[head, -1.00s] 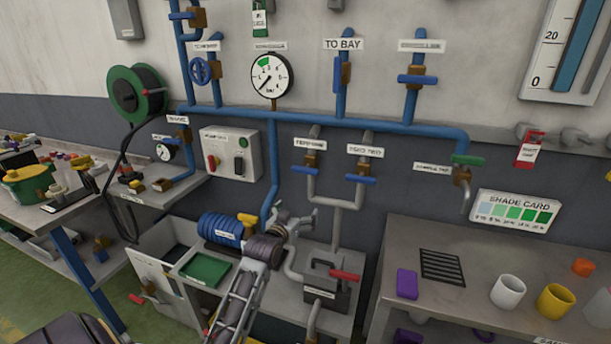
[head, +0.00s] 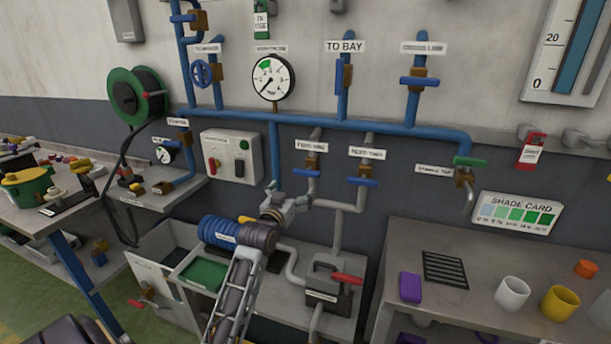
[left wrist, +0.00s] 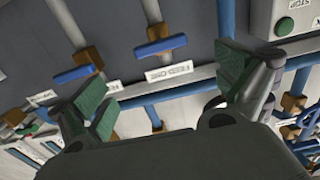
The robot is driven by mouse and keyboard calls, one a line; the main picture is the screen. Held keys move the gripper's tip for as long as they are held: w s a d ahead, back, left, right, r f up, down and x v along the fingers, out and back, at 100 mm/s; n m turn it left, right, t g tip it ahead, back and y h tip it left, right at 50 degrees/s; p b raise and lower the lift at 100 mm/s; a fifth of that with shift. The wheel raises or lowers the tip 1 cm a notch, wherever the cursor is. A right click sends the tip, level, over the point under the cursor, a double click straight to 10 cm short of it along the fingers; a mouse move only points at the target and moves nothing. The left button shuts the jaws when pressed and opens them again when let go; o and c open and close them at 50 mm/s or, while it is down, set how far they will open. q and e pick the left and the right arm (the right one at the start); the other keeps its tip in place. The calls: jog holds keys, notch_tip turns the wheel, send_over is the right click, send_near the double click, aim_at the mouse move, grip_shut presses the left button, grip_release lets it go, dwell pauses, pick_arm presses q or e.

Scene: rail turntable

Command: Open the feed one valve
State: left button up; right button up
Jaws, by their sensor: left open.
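The feed one valve shows in the head view as a blue handle (head: 306,174) on a brown body, on a grey pipe below the blue main pipe. Its label (head: 312,146) is above it. The handle lies crosswise to its pipe. My left gripper (head: 288,207) is open and empty, below and slightly left of this handle, apart from it. In the left wrist view, the scene looks turned over; the blue handle (left wrist: 160,45) and the FEED ONE label (left wrist: 170,73) lie beyond the spread green-padded fingers (left wrist: 168,90). My right gripper is not in view.
A similar blue-handled valve (head: 362,181) stands close to the right. A grey control box (head: 231,156) is to the left. A pressure gauge (head: 272,78) is above.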

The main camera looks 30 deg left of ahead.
aim_at(306, 174)
pick_arm(q)
jog(key=shift+p+x, duration=0.3)
jog(key=shift+x, duration=4.6)
jog(key=shift+w+a, duration=0.15)
jog(key=shift+w, duration=0.5)
jog(key=shift+w+a, duration=0.15)
jog(key=shift+w, duration=0.55)
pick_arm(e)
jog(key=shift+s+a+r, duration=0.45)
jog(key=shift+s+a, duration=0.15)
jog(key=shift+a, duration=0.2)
pick_arm(q)
jog(key=shift+c, duration=0.4)
